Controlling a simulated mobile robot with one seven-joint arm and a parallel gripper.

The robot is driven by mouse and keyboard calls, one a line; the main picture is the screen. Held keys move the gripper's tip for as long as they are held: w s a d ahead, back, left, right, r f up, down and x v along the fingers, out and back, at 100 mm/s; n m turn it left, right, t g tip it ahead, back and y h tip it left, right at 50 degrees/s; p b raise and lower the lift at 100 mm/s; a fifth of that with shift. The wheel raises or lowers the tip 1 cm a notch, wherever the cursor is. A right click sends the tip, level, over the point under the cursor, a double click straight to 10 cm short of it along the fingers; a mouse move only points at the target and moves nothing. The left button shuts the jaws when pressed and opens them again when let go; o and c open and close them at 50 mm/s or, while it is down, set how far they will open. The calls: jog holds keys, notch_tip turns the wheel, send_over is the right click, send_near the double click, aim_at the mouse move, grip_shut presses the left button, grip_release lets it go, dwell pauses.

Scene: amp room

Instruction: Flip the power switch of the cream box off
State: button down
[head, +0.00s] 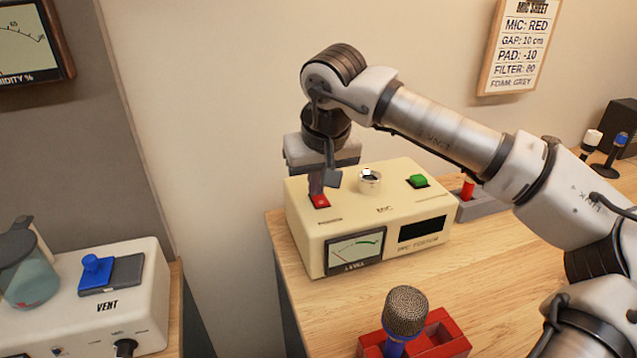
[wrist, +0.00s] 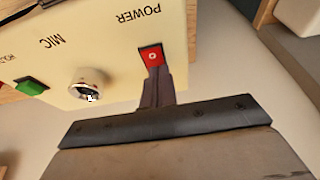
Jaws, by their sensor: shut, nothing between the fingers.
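The cream box (head: 300,222) stands on the wooden table, with a level meter and a dark display on its front. Its red power switch (head: 319,201) is at the top left of the box in the head view. In the wrist view the red switch (wrist: 151,56) shows a white circle mark beside the word POWER. My gripper (head: 318,188) is shut and empty, pointing down at the switch. In the wrist view the fingertips (wrist: 154,78) are right at the switch's near edge and cover part of it. I cannot tell whether they touch it.
The box also has a silver knob (head: 369,181) and a green button (head: 418,181). A microphone (head: 405,312) stands in a red holder (head: 447,338) in front. A white VENT box (head: 140,290) is at the left. A grey unit with a red lever (head: 467,190) is to the right.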

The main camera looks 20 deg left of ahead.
jog(key=shift+r, duration=0.1)
jog(key=v, duration=1.3)
jog(key=shift+r+b, duration=0.3)
jog(key=shift+b, duration=0.05)
